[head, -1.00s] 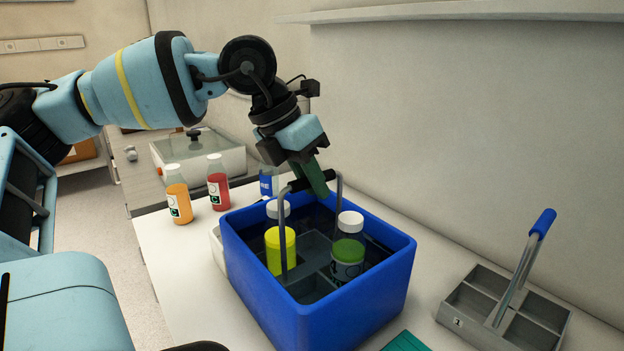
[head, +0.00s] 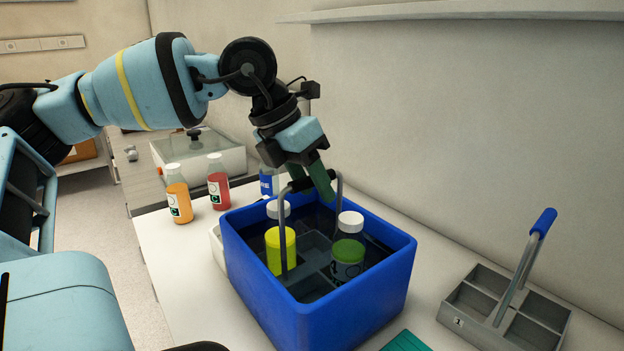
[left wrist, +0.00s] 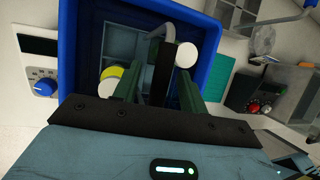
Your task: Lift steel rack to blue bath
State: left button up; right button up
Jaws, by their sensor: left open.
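The grey steel rack (head: 314,243) stands inside the blue bath (head: 330,308). Its arched handle with a dark grip rises above the bath rim. The rack holds a white-capped bottle with a yellow lower part (head: 280,252) and a white-capped bottle with a green lower part (head: 348,262). My left gripper (head: 314,182) is open at the handle's top. In the left wrist view, the dark grip (left wrist: 163,70) lies between its two green fingers, with visible space beside it. I cannot tell whether either finger touches it. My right gripper is not in view.
A second grey rack (head: 467,300) with a blue-gripped handle stands right of the bath. Orange (head: 178,196) and red (head: 218,184) bottles stand behind left. A blue-labelled bottle (head: 267,183) is behind the bath. A wall (head: 460,110) closes the back.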

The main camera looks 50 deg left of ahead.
pick_arm(q)
jog(key=v, duration=0.8)
dwell(0.4)
